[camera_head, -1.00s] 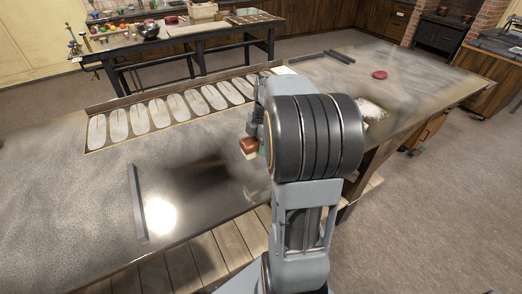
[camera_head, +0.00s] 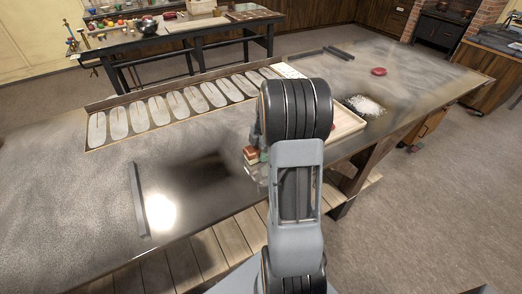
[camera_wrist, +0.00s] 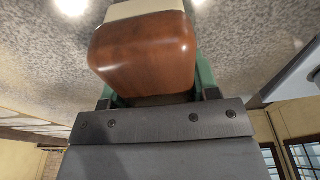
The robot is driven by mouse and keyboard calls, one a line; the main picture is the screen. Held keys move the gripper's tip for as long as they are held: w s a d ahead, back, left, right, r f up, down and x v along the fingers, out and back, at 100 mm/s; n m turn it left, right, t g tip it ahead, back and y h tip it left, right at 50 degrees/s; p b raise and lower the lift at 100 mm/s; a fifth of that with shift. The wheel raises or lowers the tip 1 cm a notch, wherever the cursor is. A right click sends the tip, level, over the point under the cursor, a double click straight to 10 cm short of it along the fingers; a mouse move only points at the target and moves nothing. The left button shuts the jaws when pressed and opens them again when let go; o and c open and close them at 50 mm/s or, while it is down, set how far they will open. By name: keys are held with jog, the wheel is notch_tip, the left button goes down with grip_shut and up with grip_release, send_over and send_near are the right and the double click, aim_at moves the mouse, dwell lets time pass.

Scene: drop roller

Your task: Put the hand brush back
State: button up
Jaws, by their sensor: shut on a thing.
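The hand brush (camera_head: 250,154) has a brown wooden body and a pale part. In the head view it shows just left of my arm, above the dark table top. In the wrist view the brush (camera_wrist: 145,50) fills the upper middle, its pale part at the top edge. My gripper (camera_wrist: 150,90) has green fingers on both sides of the brush and is shut on it. In the head view my gripper (camera_head: 257,158) is partly hidden behind my wrist.
A pale-rimmed tray (camera_head: 349,126) stands right of my arm, partly hidden. Beyond it are a white powder patch (camera_head: 365,106), a red disc (camera_head: 379,71) and dark bars (camera_head: 338,53). A rack of pale ovals (camera_head: 170,107) lines the back edge. A bar (camera_head: 138,200) lies front left.

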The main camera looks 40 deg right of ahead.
jog(key=shift+f, duration=0.2)
jog(key=o, duration=0.9)
